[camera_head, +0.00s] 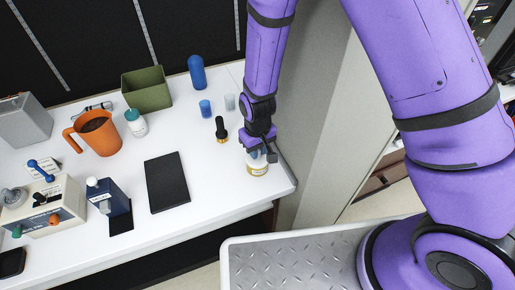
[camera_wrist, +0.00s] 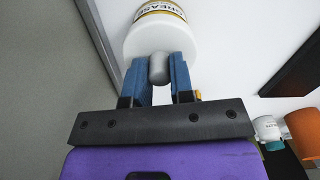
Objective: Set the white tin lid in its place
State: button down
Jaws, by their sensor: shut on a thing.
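A white tin with a yellow-edged label (camera_head: 257,169) stands near the right front corner of the white table. It also shows at the top of the wrist view (camera_wrist: 162,12), with dark lettering on its label. The white lid (camera_wrist: 150,40) is at the tin's near end, with a grey round knob (camera_wrist: 158,70). My gripper (camera_wrist: 159,78) is shut on this knob, one blue finger on each side. In the head view my gripper (camera_head: 262,153) is directly above the tin. I cannot tell whether the lid touches the rim or hovers slightly above it.
A black-and-brass stamp-like tool (camera_head: 221,130) stands left of the tin, with small blue (camera_head: 205,108) and clear cups behind. A black flat pad (camera_head: 167,182), an orange mug (camera_head: 98,132) and a green box (camera_head: 147,90) are farther left. A grey wall panel stands close on the right.

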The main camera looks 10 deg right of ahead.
jog(key=c, duration=0.9)
grip_release()
notch_tip(320, 180, up, 11)
jog(key=shift+f, duration=0.15)
